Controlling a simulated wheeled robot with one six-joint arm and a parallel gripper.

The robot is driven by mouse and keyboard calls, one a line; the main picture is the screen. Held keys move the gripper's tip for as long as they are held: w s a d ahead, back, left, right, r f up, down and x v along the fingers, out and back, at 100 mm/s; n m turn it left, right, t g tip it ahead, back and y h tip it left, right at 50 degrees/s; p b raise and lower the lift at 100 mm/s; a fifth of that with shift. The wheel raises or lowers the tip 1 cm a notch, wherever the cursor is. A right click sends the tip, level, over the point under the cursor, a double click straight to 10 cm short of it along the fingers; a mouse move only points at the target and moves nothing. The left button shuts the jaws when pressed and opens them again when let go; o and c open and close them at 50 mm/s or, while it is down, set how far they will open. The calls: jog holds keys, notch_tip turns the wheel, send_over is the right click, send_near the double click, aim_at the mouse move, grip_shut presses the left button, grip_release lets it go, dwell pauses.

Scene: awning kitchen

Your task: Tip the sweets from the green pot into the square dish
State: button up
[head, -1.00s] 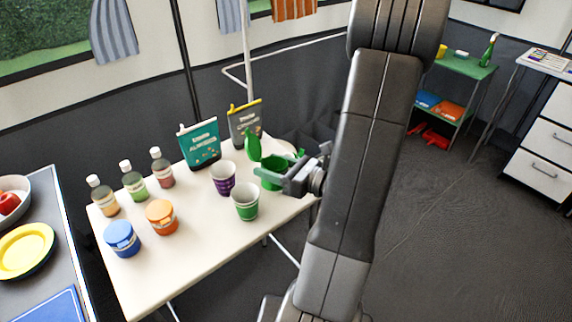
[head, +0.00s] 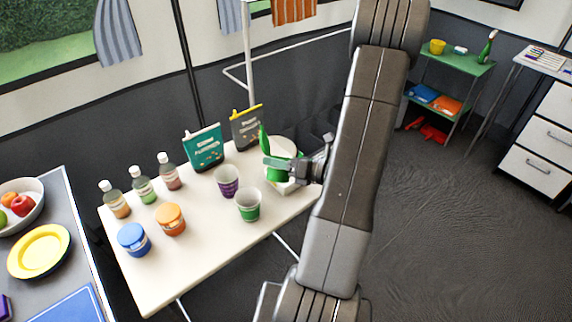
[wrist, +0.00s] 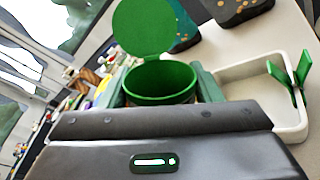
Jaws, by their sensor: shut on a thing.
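My gripper (wrist: 160,92) is shut on the green pot (wrist: 160,82), with a jaw on each side. The pot's round green lid (wrist: 143,28) stands open behind its mouth. I see green inner wall in the pot, but no sweets; its bottom is hidden. The white square dish (wrist: 255,72) is to the right of the pot in the wrist view, with green prong-like pieces (wrist: 302,68) at its right side. In the head view the pot (head: 278,174) is over the back right of the table, with my gripper (head: 285,164) on it.
On the cream table (head: 195,260) a purple cup (head: 227,182) and a green-banded cup (head: 248,205) stand left of the pot. Blue (head: 133,239) and orange (head: 170,219) jars, several bottles and two pouches (head: 204,148) stand farther left and behind. The table's front is clear.

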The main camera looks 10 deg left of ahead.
aim_at(269, 147)
jog(key=shift+w+r+m+p, duration=0.1)
jog(key=shift+r+m+p, duration=0.05)
jog(key=shift+m+p, duration=0.25)
jog(key=shift+w+r+m+g+h+p, duration=0.1)
jog(key=shift+w+r+m+g+p, duration=0.15)
jog(key=shift+m+p, duration=0.75)
jog(key=shift+w+r+m+g+h+p, duration=0.1)
jog(key=shift+w+r+m+g+p, duration=0.3)
jog(key=shift+p, duration=1)
jog(key=shift+s+r+m+g+h+p, duration=0.1)
jog(key=shift+m+g+p, duration=0.05)
jog(key=shift+m+p, duration=0.9)
jog(key=shift+w+r+m+g+p, duration=0.1)
jog(key=shift+w+m+g+p, duration=0.2)
jog(key=shift+w+m+p, duration=1)
jog(key=shift+s+r+g+p, duration=0.1)
jog(key=shift+s+g+p, duration=0.15)
jog(key=shift+p, duration=1.45)
jog(key=shift+w+d+f+m+g+p, duration=0.1)
jog(key=shift+w+f+m+g+p, duration=0.1)
jog(key=shift+f+m, duration=0.15)
jog(key=shift+w+f+m+g+p, duration=0.1)
jog(key=shift+f+m+g+p, duration=0.1)
jog(key=shift+f+m, duration=0.15)
jog(key=shift+w+m+p, duration=0.1)
jog(key=shift+m+p, duration=0.25)
jog(key=shift+p, duration=0.15)
